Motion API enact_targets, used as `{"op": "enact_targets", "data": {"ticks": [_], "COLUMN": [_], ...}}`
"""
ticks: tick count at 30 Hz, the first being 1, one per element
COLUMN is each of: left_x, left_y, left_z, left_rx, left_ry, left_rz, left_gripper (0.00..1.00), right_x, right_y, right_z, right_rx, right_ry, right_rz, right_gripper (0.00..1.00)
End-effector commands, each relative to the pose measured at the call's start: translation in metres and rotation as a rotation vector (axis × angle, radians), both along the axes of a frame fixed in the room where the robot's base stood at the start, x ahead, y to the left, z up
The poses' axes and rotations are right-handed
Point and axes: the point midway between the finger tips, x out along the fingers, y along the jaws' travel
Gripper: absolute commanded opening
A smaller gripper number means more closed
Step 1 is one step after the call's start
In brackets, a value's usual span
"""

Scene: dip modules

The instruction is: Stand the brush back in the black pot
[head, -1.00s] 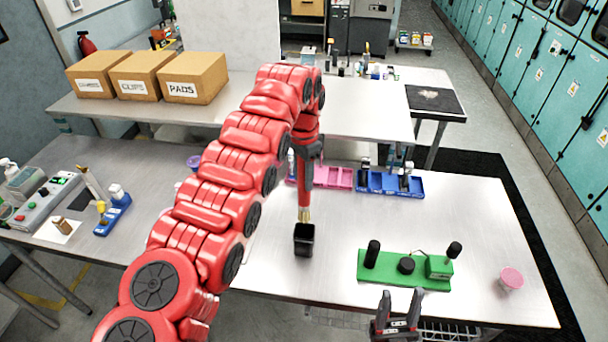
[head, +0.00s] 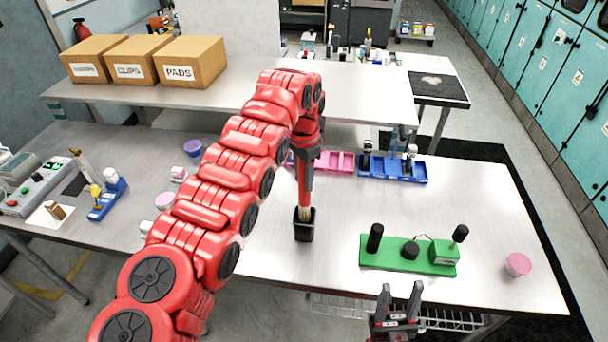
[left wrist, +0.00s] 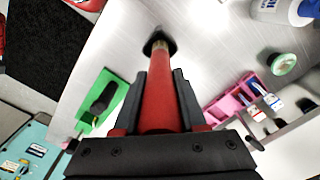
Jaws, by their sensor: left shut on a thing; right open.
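The brush has a red handle (head: 305,187) and a pale tip, and stands roughly upright. My left gripper (head: 306,160) is shut on its handle. The brush tip is inside the mouth of the black pot (head: 304,231), which stands on the metal table; how deep it reaches is hidden. In the left wrist view the red handle (left wrist: 159,100) runs between my left fingers (left wrist: 157,78) down to the dark pot (left wrist: 152,44). My right gripper (head: 400,298) is open and empty at the table's front edge.
A green block with black knobs (head: 405,263) stands right of the pot, with a pink-lidded tub (head: 517,264) further right. Pink (head: 336,162) and blue (head: 390,175) trays lie behind. The table around the pot is clear.

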Motion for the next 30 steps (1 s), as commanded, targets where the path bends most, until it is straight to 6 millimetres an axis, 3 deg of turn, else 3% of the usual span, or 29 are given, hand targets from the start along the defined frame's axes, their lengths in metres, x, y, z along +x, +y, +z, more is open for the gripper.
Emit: {"op": "enact_targets", "data": {"ticks": [18, 30], "left_x": [0.0, 0.0], "left_y": [0.0, 0.0], "left_z": [-0.056, -0.063], "left_rx": [0.0, 0.001], "left_ry": [0.0, -0.001], "left_rz": [0.0, 0.0], "left_gripper": [0.0, 0.0], "right_x": [0.0, 0.0], "right_y": [0.0, 0.0], "right_z": [-0.038, -0.042], "right_rx": [0.0, 0.0], "right_ry": [0.0, 0.0], "right_rz": [0.0, 0.0], "right_gripper": [0.5, 0.5]}}
